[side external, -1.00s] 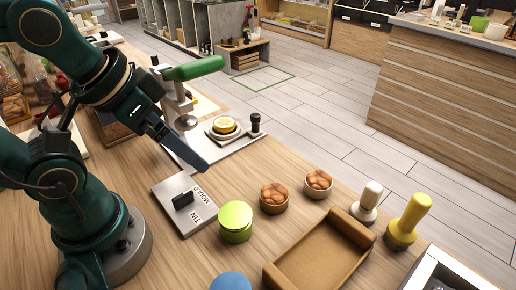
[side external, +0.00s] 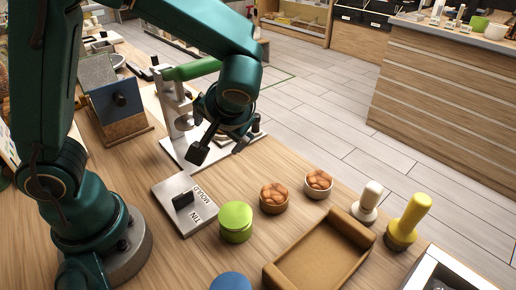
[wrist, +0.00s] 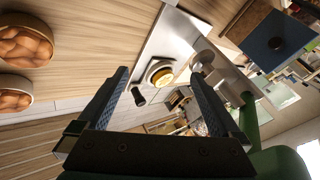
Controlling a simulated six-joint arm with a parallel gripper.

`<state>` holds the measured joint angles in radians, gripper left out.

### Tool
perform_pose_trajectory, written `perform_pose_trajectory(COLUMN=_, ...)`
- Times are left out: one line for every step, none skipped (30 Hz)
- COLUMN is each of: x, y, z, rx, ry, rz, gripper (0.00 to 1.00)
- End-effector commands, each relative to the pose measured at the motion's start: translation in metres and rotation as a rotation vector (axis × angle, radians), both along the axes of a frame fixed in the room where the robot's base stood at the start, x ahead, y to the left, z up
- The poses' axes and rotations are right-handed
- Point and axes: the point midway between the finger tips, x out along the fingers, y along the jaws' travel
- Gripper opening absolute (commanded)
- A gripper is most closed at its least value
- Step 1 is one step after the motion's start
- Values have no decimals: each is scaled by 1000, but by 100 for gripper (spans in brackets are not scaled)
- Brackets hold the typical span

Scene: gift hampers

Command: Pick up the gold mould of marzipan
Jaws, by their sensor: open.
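The gold mould of marzipan (wrist: 161,74) is a small round gold ring with a yellow filling. In the wrist view it sits on a pale holder on the press's light base plate, beyond and between my fingertips. In the side view my wrist and fingers hide most of it. My gripper (side external: 219,152) is open and empty, above the front part of the press base. Its two dark fingers stand wide apart, and nothing is between them at the tips.
The press (side external: 182,108) with its green handle (side external: 191,70) stands close behind my gripper. In front are the tin mould switch plate (side external: 184,204), a green round tin (side external: 235,222), two bowls of brown pieces (side external: 273,197), a brown tray (side external: 318,258) and a yellow-handled stamp (side external: 408,221).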

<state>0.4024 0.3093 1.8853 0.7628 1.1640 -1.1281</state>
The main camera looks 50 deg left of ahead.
Motion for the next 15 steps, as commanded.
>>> perform_pose_trajectory(x=12, y=7, z=-3, rx=46, ry=-60, rz=78, gripper=100)
perform_pose_trajectory(x=19, y=13, z=-3, rx=71, ry=-109, rz=130, gripper=100)
perform_pose_trajectory(x=28, y=20, z=-3, rx=104, ry=-178, rz=198, gripper=100)
perform_pose_trajectory(x=34, y=25, z=-3, rx=126, ry=-233, rz=247, gripper=100)
perform_pose_trajectory(x=41, y=30, z=-2, rx=148, ry=-289, rz=294, gripper=100)
perform_pose_trajectory(x=49, y=37, z=-2, rx=174, ry=-367, rz=355, gripper=100)
perform_pose_trajectory(x=54, y=42, z=-1, rx=193, ry=-425, rz=397, gripper=100)
perform_pose_trajectory(x=59, y=46, z=-1, rx=210, ry=-481, rz=436, gripper=100)
perform_pose_trajectory(x=65, y=52, z=0, rx=229, ry=-554, rz=481, gripper=100)
perform_pose_trajectory(x=69, y=55, z=1, rx=242, ry=-606, rz=510, gripper=100)
perform_pose_trajectory(x=73, y=59, z=1, rx=252, ry=-653, rz=535, gripper=100)
perform_pose_trajectory(x=77, y=62, z=2, rx=264, ry=-711, rz=565, gripper=100)
perform_pose_trajectory(x=80, y=65, z=2, rx=271, ry=-748, rz=583, gripper=100)
perform_pose_trajectory(x=82, y=67, z=3, rx=277, ry=-780, rz=599, gripper=100)
perform_pose_trajectory(x=84, y=69, z=3, rx=281, ry=-816, rz=615, gripper=100)
